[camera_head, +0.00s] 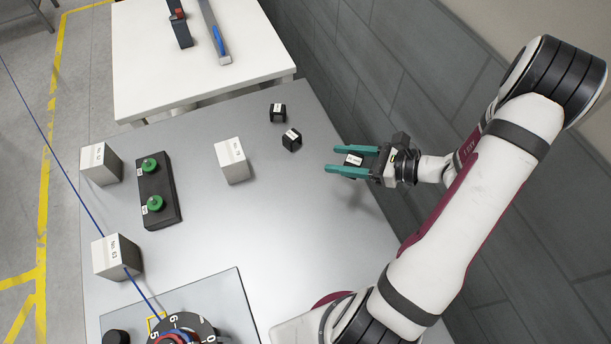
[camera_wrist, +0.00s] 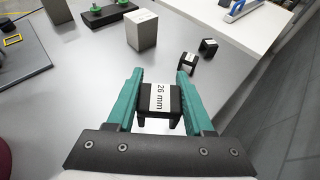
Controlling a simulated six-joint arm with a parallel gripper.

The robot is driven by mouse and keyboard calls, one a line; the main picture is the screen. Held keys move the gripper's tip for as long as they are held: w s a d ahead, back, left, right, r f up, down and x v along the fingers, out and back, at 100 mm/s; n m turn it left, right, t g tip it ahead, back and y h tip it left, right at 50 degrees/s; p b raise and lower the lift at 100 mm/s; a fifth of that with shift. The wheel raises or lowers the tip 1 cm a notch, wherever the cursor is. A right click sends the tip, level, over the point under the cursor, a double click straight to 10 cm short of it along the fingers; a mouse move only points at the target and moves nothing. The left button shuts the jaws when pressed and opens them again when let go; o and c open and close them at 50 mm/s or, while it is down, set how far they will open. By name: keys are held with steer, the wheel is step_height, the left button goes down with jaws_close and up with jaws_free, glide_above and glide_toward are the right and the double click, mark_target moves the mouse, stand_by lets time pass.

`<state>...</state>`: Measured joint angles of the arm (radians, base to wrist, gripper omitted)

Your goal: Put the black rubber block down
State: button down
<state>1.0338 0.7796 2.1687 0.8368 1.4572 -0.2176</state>
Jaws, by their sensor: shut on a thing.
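The black rubber block (camera_wrist: 158,103) with a white "26 mm" label sits between the teal fingers of my gripper (camera_wrist: 159,84) in the wrist view. My gripper is shut on it. In the head view my gripper (camera_head: 345,161) is at the right of the grey table (camera_head: 270,215), with the held block (camera_head: 354,160) close to the palm. The gripper appears to be above the table surface; the exact height is hard to tell. Two other small black blocks, one at the back (camera_head: 278,112) and one nearer (camera_head: 291,139), lie on the table left of my gripper.
A pale labelled block (camera_head: 231,160) stands mid-table. A black box with two green buttons (camera_head: 157,190) and two more pale blocks (camera_head: 100,164) (camera_head: 116,257) are further left. A dial fixture (camera_head: 180,330) is at the front. A white table (camera_head: 200,70) adjoins behind. The table's centre is clear.

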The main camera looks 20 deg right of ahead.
glide_above(301, 178)
step_height(301, 178, down, 5)
steer(key=shift+s+d+f, duration=0.15)
step_height(301, 178, down, 4)
steer(key=shift+f, duration=0.1)
steer(key=shift+f, duration=0.15)
steer(key=shift+c, duration=1.4)
jaws_free()
